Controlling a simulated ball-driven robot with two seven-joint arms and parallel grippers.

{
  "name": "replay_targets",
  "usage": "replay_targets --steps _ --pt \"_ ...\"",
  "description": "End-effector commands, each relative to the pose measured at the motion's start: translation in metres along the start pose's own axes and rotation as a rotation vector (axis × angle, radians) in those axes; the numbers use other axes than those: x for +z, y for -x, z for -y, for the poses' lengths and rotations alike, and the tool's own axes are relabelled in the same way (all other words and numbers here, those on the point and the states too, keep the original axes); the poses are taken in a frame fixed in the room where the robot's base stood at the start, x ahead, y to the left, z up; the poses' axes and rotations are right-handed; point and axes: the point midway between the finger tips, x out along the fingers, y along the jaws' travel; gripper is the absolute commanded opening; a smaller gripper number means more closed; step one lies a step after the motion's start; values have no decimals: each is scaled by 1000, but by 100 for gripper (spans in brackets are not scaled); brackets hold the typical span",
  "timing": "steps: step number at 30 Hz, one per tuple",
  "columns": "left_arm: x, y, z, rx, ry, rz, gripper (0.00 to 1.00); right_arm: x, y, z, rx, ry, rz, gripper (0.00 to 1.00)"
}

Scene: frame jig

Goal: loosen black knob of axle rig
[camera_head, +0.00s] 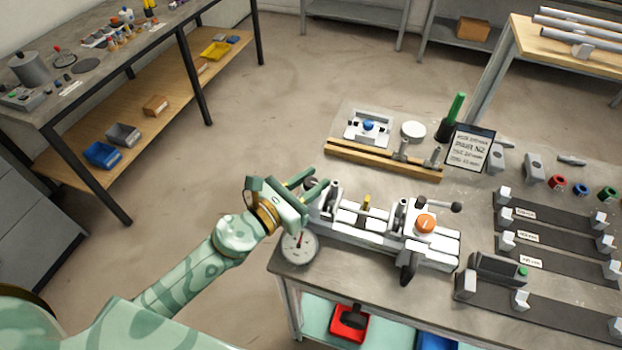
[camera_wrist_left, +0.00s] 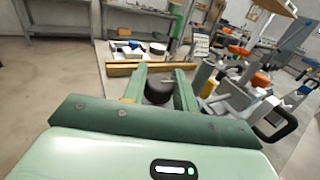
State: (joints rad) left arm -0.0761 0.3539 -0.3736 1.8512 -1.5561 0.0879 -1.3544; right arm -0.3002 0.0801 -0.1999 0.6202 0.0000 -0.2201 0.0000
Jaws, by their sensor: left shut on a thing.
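The axle rig (camera_head: 378,238) is a grey and white fixture near the front left of the workbench, with an orange knob (camera_head: 425,222) at its right part. My left gripper (camera_head: 312,186) is at the rig's left end. In the left wrist view a round black knob (camera_wrist_left: 158,92) sits between the two green fingers, and the gripper (camera_wrist_left: 160,85) is shut on it. In the head view the fingers mostly hide this knob. The orange knob also shows in the left wrist view (camera_wrist_left: 240,51). My right gripper is not in view.
A black lever (camera_head: 408,265) sticks out at the rig's front. Wooden bars (camera_head: 375,165) and a small sign (camera_head: 470,150) stand behind the rig. Dark rails (camera_head: 560,240) fill the bench's right side.

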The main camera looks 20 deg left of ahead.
Motion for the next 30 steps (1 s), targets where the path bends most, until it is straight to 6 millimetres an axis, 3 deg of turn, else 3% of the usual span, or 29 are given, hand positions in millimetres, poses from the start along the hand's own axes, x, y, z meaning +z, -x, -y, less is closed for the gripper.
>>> replay_targets --steps 5,6,8,23,26,30 --pt "0 0 0 0 0 1 6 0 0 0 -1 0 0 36" --pt "0 0 0 0 0 1 37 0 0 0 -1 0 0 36" --pt "0 0 0 0 0 1 49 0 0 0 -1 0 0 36" --pt "-2 6 0 -1 1 -1 49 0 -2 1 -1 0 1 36" --pt "-3 22 0 -2 0 -3 49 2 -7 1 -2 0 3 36" --pt "-7 58 1 -3 1 -7 49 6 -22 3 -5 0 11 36"
